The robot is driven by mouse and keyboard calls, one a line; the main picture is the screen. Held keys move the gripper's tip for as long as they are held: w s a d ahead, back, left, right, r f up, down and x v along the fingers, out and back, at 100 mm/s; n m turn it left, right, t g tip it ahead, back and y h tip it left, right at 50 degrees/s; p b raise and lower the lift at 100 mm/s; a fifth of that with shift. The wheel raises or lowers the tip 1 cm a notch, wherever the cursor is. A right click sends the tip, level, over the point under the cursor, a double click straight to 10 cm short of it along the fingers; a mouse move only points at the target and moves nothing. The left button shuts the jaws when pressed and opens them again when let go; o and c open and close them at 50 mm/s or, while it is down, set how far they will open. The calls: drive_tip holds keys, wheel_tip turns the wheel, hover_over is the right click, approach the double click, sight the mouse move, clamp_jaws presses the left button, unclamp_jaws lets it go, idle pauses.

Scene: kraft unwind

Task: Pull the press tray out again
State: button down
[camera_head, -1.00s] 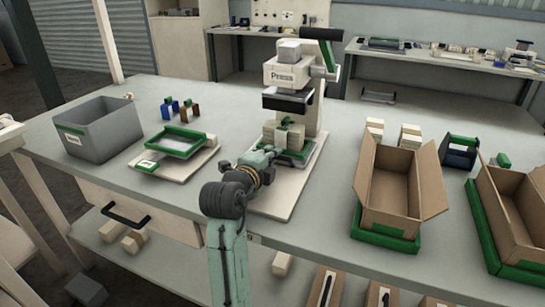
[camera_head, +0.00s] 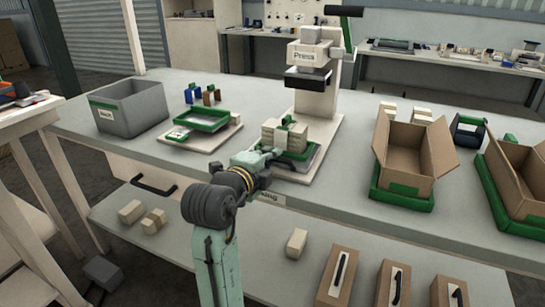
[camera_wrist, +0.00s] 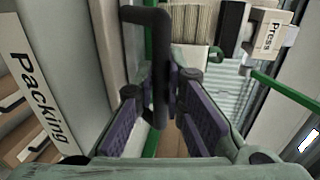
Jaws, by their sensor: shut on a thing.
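The press tray (camera_head: 303,163) is a shallow tray with a green rim, on the pale base in front of the press (camera_head: 308,57). The tray stands forward of the black press head (camera_head: 306,83). My gripper (camera_head: 270,160) is at the tray's front side. In the wrist view my gripper (camera_wrist: 168,95) is shut on a dark upright bar handle (camera_wrist: 160,50). The handle's grip is hidden by my arm in the head view. The blocks (camera_wrist: 192,22) show beyond it.
A green-rimmed tray on a pale board (camera_head: 208,119) and a grey bin (camera_head: 128,107) stand to the left. An open carton (camera_head: 410,158) in a green tray stands to the right. The bench's front edge lies under my arm. A lower shelf holds blocks and cartons.

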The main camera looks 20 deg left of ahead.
drive_tip(key=shift+s, duration=0.15)
drive_tip(key=c, duration=1.7)
unclamp_jaws()
drive_tip(key=shift+o, duration=0.2)
drive_tip(key=s+r, duration=0.2)
drive_tip(key=s, duration=0.9)
drive_tip(key=shift+s+a+r, duration=0.15)
drive_tip(key=shift+s+a, duration=0.05)
drive_tip(key=shift+s, duration=0.2)
